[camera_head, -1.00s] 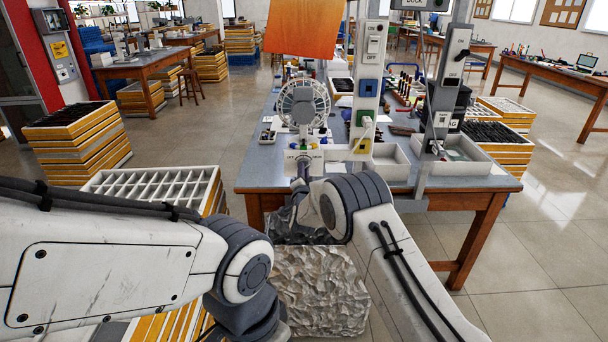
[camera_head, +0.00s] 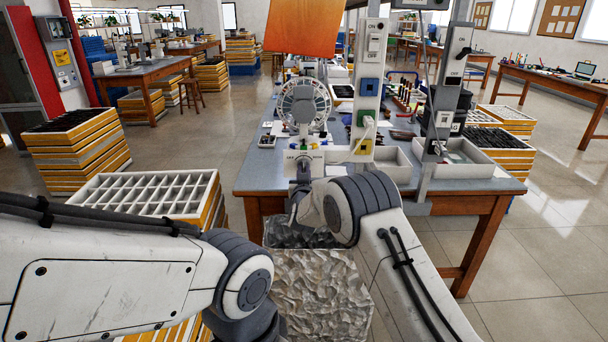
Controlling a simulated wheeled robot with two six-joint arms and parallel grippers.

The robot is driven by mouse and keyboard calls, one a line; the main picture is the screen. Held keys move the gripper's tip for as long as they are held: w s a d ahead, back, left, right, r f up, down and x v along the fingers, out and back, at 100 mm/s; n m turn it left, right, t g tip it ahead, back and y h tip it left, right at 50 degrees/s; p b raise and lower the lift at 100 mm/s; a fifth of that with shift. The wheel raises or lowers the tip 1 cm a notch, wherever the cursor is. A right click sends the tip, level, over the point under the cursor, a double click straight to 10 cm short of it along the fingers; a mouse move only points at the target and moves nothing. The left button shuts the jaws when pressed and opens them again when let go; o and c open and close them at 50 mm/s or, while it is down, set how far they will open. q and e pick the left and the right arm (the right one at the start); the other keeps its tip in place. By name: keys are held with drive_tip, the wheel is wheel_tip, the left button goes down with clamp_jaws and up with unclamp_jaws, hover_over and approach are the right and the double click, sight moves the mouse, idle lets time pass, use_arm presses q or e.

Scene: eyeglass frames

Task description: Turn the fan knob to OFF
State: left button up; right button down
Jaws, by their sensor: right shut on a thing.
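A small white fan (camera_head: 304,104) stands on the workbench, with its round grille facing me. Its white base (camera_head: 318,160) carries a label that seems to read OFF on the left and a higher setting on the right. The fan knob is at the middle of the base front, mostly hidden by my right gripper (camera_head: 303,171). The right gripper is shut on the knob, with the arm coming up from the lower right. Which way the knob points cannot be made out. My left arm fills the lower left; its gripper is not in view.
The workbench (camera_head: 222,181) has white trays (camera_head: 466,171) at its right. Posts with switches and sockets (camera_head: 369,90) rise just right of the fan. An orange sheet (camera_head: 307,26) hangs above it. Stacked yellow-edged crates (camera_head: 150,196) stand left of the bench.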

drive_tip(key=n, duration=0.5)
drive_tip(key=shift+n, duration=0.3)
drive_tip(key=n+p, duration=0.1)
drive_tip(key=n, duration=0.5)
drive_tip(key=shift+a+f, duration=0.1)
drive_tip(key=shift+n, duration=0.3)
drive_tip(key=c, duration=0.9)
unclamp_jaws()
drive_tip(key=shift+o, duration=0.2)
drive_tip(key=s, duration=1)
drive_tip(key=shift+s+b, duration=0.25)
drive_tip(key=shift+b, duration=0.1)
